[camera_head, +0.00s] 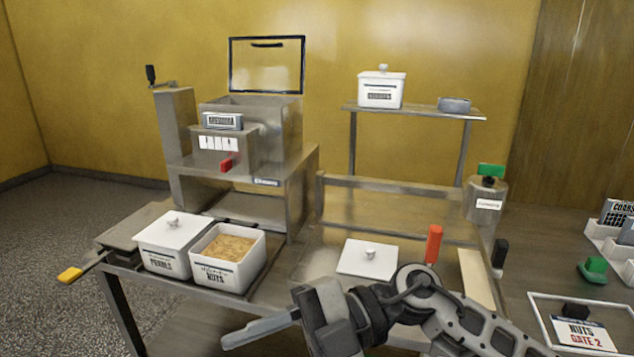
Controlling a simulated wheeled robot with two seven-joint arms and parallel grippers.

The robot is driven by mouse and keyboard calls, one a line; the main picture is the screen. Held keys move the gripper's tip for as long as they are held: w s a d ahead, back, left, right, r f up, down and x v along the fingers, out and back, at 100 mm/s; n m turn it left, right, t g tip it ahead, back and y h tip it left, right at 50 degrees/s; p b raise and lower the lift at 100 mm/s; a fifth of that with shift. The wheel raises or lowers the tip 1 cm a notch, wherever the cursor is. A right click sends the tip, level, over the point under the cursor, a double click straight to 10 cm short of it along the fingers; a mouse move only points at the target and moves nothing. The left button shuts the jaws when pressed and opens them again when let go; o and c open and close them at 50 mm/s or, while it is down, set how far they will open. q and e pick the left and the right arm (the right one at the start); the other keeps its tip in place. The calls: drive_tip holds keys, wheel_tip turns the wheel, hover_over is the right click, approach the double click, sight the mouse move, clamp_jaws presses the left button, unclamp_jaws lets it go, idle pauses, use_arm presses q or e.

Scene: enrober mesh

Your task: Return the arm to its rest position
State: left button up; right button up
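My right arm comes in from the lower right, and its gripper (258,328) points left over the front of the metal bench. Only one long grey finger shows clearly, so I cannot tell whether it is open or shut. Nothing is seen held at its tip. It is in front of and below the white lid (368,258), which lies flat on the bench. My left gripper and arm are not in view.
An open white bin of nuts (228,255) and a lidded pearls bin (172,246) stand left of the gripper. A red upright handle (434,244) stands close behind my arm. The machine (236,150) stands behind.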

drive_tip(key=w+d+m+t+y, duration=0.3)
drive_tip(key=w+m+t+y, duration=0.3)
drive_tip(key=m+t, duration=0.85)
drive_tip(key=w+d+f+m+t+h, duration=0.3)
drive_tip(key=d+f+m+t+h, duration=0.45)
drive_tip(key=m+t+h, duration=0.2)
drive_tip(key=s+d+f+m+g+h, duration=0.3)
drive_tip(key=s+d+f+h, duration=0.1)
drive_tip(key=f, duration=0.7)
drive_tip(key=s+d+f+m+g+h, duration=0.4)
drive_tip(key=s+f, duration=0.5)
drive_tip(key=f, duration=0.3)
drive_tip(key=shift+d+h, duration=0.45)
drive_tip(key=shift+d, duration=0.7)
